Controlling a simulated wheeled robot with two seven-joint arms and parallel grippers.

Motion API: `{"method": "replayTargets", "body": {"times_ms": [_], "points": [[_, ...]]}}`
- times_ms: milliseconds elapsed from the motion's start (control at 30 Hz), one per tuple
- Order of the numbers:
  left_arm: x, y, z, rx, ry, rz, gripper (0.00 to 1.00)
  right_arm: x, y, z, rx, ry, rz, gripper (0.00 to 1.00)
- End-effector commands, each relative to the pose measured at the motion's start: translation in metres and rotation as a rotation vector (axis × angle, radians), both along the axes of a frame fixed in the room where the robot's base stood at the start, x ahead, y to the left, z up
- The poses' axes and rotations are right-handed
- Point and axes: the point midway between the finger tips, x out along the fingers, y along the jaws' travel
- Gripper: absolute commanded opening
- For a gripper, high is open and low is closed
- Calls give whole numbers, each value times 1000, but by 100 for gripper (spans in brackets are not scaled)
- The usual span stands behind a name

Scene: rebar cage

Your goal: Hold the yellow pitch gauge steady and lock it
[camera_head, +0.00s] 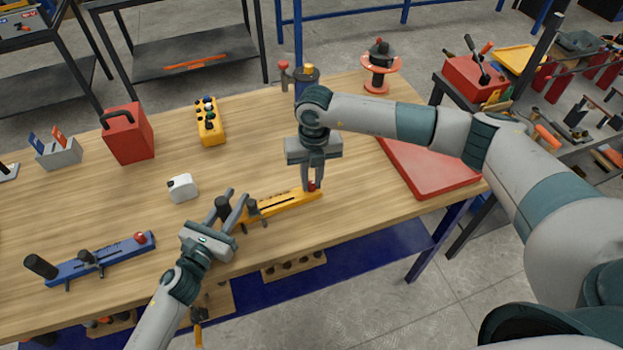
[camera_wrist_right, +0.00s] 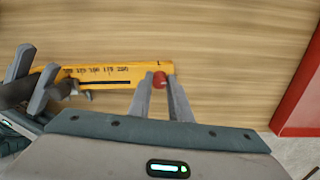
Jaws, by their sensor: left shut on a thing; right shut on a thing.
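The yellow pitch gauge (camera_head: 285,202) lies on the workbench near its front edge, slanting up to the right. It has a dark handle (camera_head: 223,206) at its left end, a dark slider knob and a red knob (camera_head: 312,186) at its right end. My left gripper (camera_head: 233,196) is shut around the dark handle. My right gripper (camera_head: 312,184) points down and is shut on the red knob. In the right wrist view, the red knob (camera_wrist_right: 160,80) sits between the right fingertips, and the gauge's slot and printed scale (camera_wrist_right: 95,72) show.
A blue gauge (camera_head: 110,259) lies at the front left of the workbench (camera_head: 260,160). A white block (camera_head: 182,187), a yellow button box (camera_head: 210,124) and a red can (camera_head: 128,134) stand behind. A red mat (camera_head: 425,168) lies at the right. Bare wood surrounds the yellow gauge.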

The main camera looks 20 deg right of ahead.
Motion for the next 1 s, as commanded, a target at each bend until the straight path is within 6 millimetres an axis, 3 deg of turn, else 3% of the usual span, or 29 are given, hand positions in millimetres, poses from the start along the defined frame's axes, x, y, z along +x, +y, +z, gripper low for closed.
{"method": "replayTargets", "body": {"times_ms": [367, 1000], "points": [[0, 1, -1, 1, 2, 2, 0, 1, 0, 1, 0, -2, 165, 0], [0, 1, -1, 2, 1, 2, 0, 2, 0, 2, 1, -2, 747, 0]]}}
